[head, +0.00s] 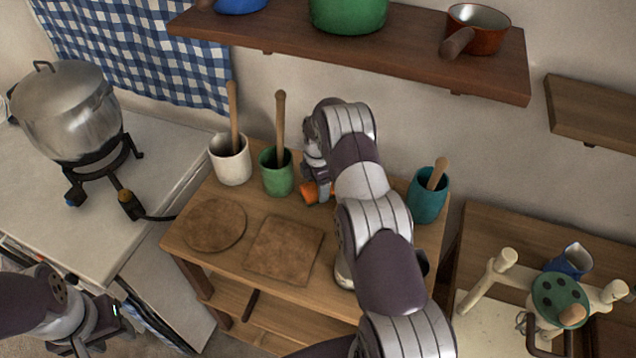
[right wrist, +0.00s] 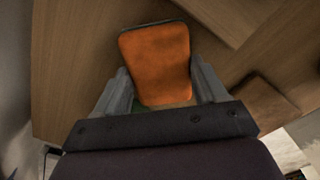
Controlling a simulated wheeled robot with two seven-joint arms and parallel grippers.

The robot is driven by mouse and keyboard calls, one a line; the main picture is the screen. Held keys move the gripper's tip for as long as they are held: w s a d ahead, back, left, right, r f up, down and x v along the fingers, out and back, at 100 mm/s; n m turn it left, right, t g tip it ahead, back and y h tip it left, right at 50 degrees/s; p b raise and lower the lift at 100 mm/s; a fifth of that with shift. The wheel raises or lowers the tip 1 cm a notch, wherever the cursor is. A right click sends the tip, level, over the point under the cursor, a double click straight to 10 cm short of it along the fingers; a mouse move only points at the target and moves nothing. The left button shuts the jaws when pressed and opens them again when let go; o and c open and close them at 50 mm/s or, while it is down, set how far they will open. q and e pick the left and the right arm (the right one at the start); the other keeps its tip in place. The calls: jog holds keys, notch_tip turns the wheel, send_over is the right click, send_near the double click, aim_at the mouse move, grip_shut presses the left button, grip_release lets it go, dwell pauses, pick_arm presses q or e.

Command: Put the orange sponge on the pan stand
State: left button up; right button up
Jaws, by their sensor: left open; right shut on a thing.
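The orange sponge (head: 309,193) is small and partly hidden by my right gripper (head: 320,186) in the head view. In the right wrist view the sponge (right wrist: 158,62) is an orange slab with a dark edge, between the two fingers of my right gripper (right wrist: 162,92), which is shut on it. It is over the back of the wooden table, right of the green cup. A round brown board (head: 214,225) and a square brown board (head: 284,250) lie on the table; I cannot tell which is the pan stand. My left gripper (head: 112,322) is open at lower left, away from the table.
A white cup (head: 231,160), the green cup (head: 276,175) and a teal cup (head: 428,200) stand on the table (head: 235,273), each with a wooden handle. A steel pot (head: 70,108) sits on a black burner at left. A shelf (head: 400,50) overhangs the back.

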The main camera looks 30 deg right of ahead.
jog(key=shift+s+f+b, duration=0.1)
jog(key=shift+f+b, duration=0.1)
jog(key=shift+b, duration=0.1)
jog(key=o, duration=1.1)
jog(key=shift+r, duration=0.1)
